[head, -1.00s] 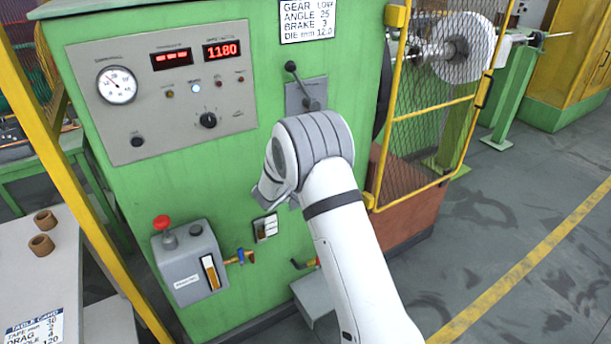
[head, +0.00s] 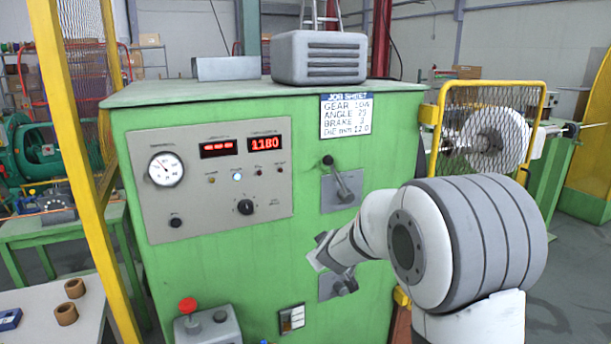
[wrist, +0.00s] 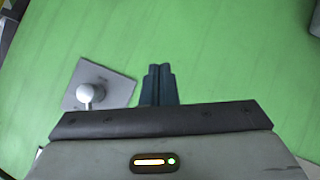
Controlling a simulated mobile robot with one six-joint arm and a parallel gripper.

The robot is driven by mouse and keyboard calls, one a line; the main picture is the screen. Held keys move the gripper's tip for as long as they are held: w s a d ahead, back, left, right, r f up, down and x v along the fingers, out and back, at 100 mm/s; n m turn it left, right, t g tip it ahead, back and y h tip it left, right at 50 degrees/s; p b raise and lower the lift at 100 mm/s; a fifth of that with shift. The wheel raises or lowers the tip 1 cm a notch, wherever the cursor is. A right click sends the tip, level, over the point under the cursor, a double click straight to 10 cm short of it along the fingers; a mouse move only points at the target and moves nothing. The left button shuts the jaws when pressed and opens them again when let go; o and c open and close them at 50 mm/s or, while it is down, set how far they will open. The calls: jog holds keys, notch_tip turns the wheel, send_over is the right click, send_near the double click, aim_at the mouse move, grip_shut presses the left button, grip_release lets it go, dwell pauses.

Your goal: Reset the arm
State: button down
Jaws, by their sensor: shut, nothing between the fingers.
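My arm reaches in from the lower right of the head view, in front of the green cabinet (head: 240,280). My gripper shows in the wrist view (wrist: 159,84) with its two dark fingers together and nothing between them. In the head view its fingers are hidden behind my wrist. Past the fingers the wrist view shows bare green panel. A grey plate with a round-knobbed lever (wrist: 90,94) is left of the fingers, apart from them. In the head view an upper lever (head: 342,185) stands above my wrist and a lower lever (head: 343,286) below it.
The control panel (head: 215,185) reads 1180. A job sheet (head: 346,116) hangs at the cabinet's upper right. A yellow mesh guard (head: 484,100) stands right of the cabinet, and a yellow post (head: 92,215) left. A red button box (head: 205,325) is low in front.

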jog(key=s+d+m+g, duration=0.2)
jog(key=s+d, duration=0.1)
jog(key=s, duration=0.9)
jog(key=s+d+r+m+g, duration=0.1)
jog(key=s+d+m+g, duration=0.1)
jog(key=s, duration=1.1)
jog(key=s+d+r+m+g, duration=0.1)
jog(key=s+d+m+g, duration=0.2)
jog(key=s, duration=0.9)
jog(key=shift+s+d+r+g, duration=0.15)
jog(key=shift+s+d+g, duration=0.1)
jog(key=shift+d+g, duration=0.35)
